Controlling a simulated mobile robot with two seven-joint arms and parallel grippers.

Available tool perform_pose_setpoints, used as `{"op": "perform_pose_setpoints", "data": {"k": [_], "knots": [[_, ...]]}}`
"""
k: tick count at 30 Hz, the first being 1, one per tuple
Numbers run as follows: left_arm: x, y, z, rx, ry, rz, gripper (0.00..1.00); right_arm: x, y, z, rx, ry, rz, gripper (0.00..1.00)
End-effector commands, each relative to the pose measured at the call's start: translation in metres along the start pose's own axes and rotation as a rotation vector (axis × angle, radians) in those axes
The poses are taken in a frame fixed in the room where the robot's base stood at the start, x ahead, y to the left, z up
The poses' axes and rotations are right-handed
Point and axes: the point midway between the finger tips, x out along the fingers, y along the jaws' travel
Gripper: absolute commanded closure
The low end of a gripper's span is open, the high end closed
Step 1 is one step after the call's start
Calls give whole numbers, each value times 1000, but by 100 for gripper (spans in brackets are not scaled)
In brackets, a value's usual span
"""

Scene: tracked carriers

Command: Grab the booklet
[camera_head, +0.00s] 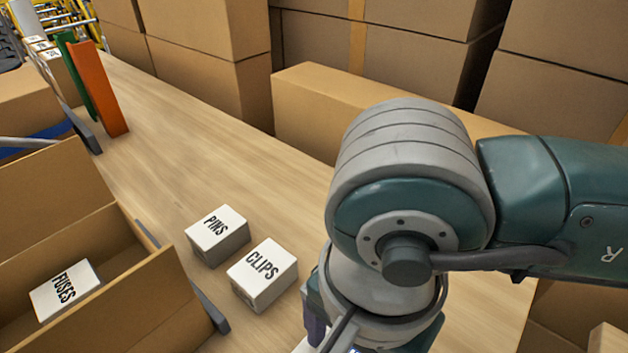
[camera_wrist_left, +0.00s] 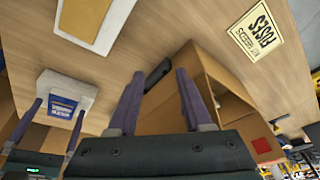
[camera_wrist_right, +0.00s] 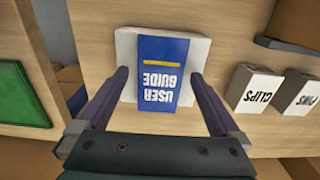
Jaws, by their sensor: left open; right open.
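The booklet (camera_wrist_right: 163,65) is blue with "USER GUIDE" on its cover and lies on a white block or pad (camera_wrist_right: 125,50) in the right wrist view. My open right gripper (camera_wrist_right: 159,74) has one finger on either side of it; I cannot tell whether they touch it. The booklet (camera_wrist_left: 62,106) also shows in the left wrist view, between the right gripper's fingers. In the head view my right arm hides that area. My left gripper (camera_wrist_left: 160,74) is open and empty in the left wrist view, beside a cardboard box (camera_wrist_left: 215,70).
White-topped PINS (camera_head: 217,235) and CLIPS (camera_head: 263,274) boxes stand on the wooden table (camera_head: 200,140). An open carton (camera_head: 150,305) holds a FUSES box (camera_head: 65,291). Orange (camera_head: 97,88) and green (camera_head: 80,80) panels stand at the far left. A green panel (camera_wrist_right: 20,95) shows in the right wrist view.

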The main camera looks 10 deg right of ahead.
Motion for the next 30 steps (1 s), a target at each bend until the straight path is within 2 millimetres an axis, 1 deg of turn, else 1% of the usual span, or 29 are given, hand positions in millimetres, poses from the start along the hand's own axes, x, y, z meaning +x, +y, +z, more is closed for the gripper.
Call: {"op": "perform_pose_setpoints", "data": {"k": [1, 3, 9, 30], "knots": [[1, 0, 0, -2, 1, 1, 50, 5, 1, 0, 0, -1, 2, 0], [1, 1, 0, -4, 2, 3, 50, 8, 0, 0, -1, -1, 1, 0], [1, 2, -1, -7, 4, 5, 50, 8, 0, 0, -1, 0, -1, 1], [1, -1, -2, 1, 4, -2, 50, 7, 0, 0, 0, 0, 0, 80]]}}
